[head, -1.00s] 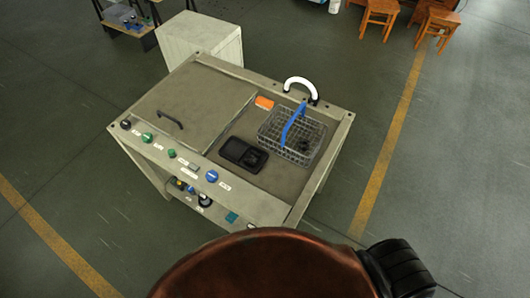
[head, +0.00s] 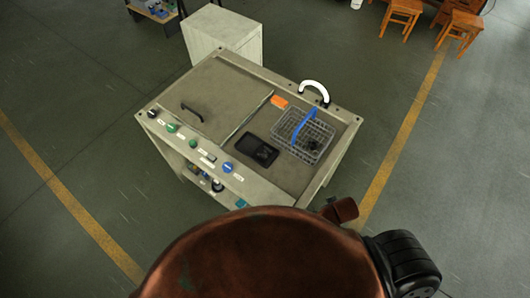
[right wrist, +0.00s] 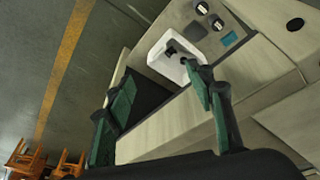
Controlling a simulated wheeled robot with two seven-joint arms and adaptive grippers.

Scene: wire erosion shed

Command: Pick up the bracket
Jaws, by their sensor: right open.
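I cannot clearly make out the bracket. A small dark thing (head: 313,146) lies inside the wire basket (head: 289,131), and its shape is too small to tell. A shallow black tray (head: 247,146) lies beside the basket on the machine's top, with something dark in it. My right gripper (right wrist: 158,85) is open and empty in the right wrist view, its green-padded fingers wide apart above the machine's edge.
The machine table (head: 330,182) has a closed lid (head: 215,90) at left and knobs along its front. The basket has a raised blue handle (head: 304,125). A pale cabinet (head: 222,38) stands behind.

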